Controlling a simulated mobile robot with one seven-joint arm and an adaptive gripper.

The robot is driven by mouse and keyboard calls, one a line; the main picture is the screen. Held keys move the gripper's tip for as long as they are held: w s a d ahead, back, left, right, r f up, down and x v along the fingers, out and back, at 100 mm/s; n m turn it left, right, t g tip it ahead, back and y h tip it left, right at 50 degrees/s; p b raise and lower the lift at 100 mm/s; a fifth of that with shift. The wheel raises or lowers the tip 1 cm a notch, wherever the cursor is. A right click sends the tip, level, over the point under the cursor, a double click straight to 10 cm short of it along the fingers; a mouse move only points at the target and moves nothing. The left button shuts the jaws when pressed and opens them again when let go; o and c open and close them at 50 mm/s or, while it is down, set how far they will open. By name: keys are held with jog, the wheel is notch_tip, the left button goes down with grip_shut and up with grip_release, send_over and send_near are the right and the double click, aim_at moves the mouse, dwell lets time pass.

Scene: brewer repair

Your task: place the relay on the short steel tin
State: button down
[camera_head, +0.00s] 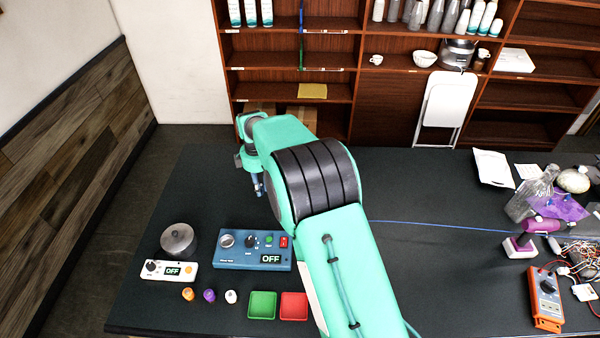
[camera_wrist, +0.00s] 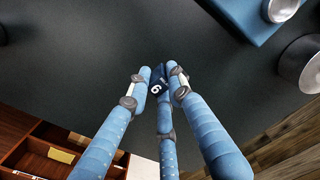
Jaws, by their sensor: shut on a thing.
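My gripper (camera_head: 258,189) hangs over the black table, left of my arm's large joint, behind the blue test box. In the wrist view its blue fingers (camera_wrist: 160,82) are shut on a small dark blue block with a white digit, which I take as the relay (camera_wrist: 158,80). The relay cannot be made out in the head view. The short steel tin (camera_head: 178,240) is a round grey metal tin with a small dark spot on top, at the table's left. It also shows at the right edge of the wrist view (camera_wrist: 303,66), apart from the relay.
The blue test box (camera_head: 252,250), showing OFF, stands right of the tin. A white OFF box (camera_head: 168,270) is in front of the tin. Small coloured pieces, a green tray (camera_head: 262,305) and a red tray (camera_head: 293,306) lie nearer. The table behind the tin is clear.

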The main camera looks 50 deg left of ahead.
jog(key=shift+w, duration=0.1)
jog(key=w+d+r+m+p, duration=0.1)
jog(key=w+d+r+m, duration=0.2)
jog(key=w+d, duration=0.9)
jog(key=w+d+r+m+p, duration=0.2)
jog(key=w+d+r+m, duration=0.1)
jog(key=w+d, duration=0.8)
jog(key=shift+w+d+r, duration=0.35)
jog(key=shift+d+r, duration=0.2)
jog(key=shift+r, duration=0.05)
jog(key=shift+a, duration=0.1)
jog(key=shift+w+a+f+p, duration=0.25)
jog(key=shift+w+a+p, duration=0.25)
jog(key=shift+w+a, duration=1.4)
jog(key=shift+w+a+f+p, duration=0.25)
jog(key=shift+w+a+p, duration=0.3)
jog(key=shift+w+a, duration=1.3)
jog(key=shift+w+a+f+p, duration=0.25)
jog(key=shift+w+a+p, duration=0.25)
jog(key=shift+w+a, duration=1.4)
jog(key=shift+f+p, duration=0.45)
jog(key=shift+f, duration=1.3)
